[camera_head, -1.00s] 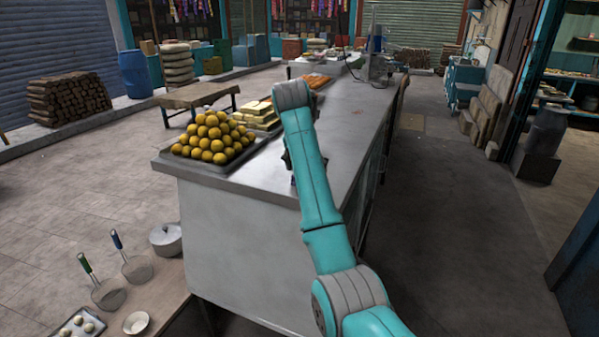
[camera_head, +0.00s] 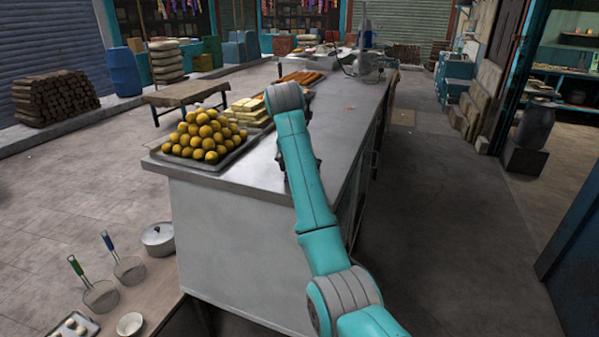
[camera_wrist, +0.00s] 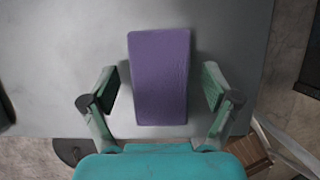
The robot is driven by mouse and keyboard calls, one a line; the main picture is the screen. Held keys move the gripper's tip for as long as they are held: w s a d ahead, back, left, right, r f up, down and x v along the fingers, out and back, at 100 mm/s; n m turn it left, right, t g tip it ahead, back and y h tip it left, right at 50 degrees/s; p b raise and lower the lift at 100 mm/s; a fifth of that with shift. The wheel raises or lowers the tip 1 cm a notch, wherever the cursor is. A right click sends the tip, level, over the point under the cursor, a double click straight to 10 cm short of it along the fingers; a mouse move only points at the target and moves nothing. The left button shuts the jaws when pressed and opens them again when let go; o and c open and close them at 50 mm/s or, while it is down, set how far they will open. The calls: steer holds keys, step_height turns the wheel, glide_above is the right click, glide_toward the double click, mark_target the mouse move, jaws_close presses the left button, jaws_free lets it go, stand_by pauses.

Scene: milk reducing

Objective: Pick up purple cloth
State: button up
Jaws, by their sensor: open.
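The purple cloth (camera_wrist: 159,76) lies as a flat, roughly rectangular piece on the grey counter top (camera_wrist: 60,60) in the wrist view. My gripper (camera_wrist: 160,92) is open, with one finger to the left and one to the right of the cloth's lower part. I see gaps between the fingers and the cloth edges; the height above it is hard to judge. In the head view my arm hides the cloth, and the gripper is mostly hidden behind it over the long metal counter (camera_head: 225,215).
On the counter stand a tray of yellow balls (camera_head: 206,135), yellow blocks (camera_head: 249,112) and orange sticks (camera_head: 299,78). Open floor (camera_head: 450,220) lies right of the counter.

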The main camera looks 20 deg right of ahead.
steer(key=c, duration=1.2)
steer(key=shift+r, duration=0.15)
steer(key=shift+c, duration=0.2)
